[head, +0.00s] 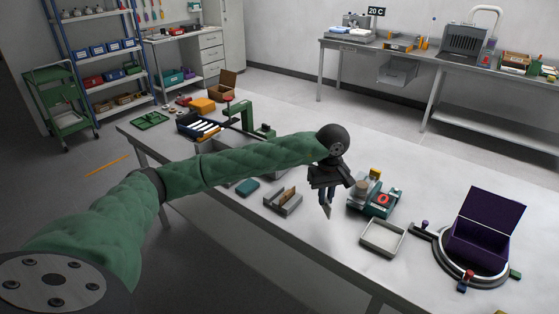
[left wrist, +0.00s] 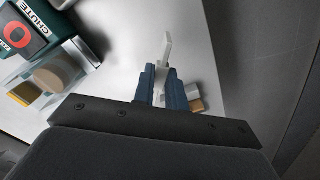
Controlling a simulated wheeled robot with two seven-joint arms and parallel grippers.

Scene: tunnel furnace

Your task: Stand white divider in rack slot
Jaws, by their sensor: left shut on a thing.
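My left gripper (head: 325,196) points down above the table and is shut on the white divider (head: 328,212). In the left wrist view the white divider (left wrist: 166,48) sticks out beyond the blue fingertips (left wrist: 163,82), narrow and roughly in line with them. A small grey rack (head: 283,206) with a tan upright piece (head: 286,196) in it stands on the table, left of the gripper and apart from it. Part of what looks like this rack shows beside the fingers in the left wrist view (left wrist: 196,94). Its slots are too small to make out. My right gripper is not in view.
A teal chute device (head: 374,198) and a shallow pale tray (head: 382,238) stand right of the gripper. A purple open box (head: 482,240) sits on a round base farther right. A teal block (head: 248,187) and a dark bin of white strips (head: 198,127) lie left.

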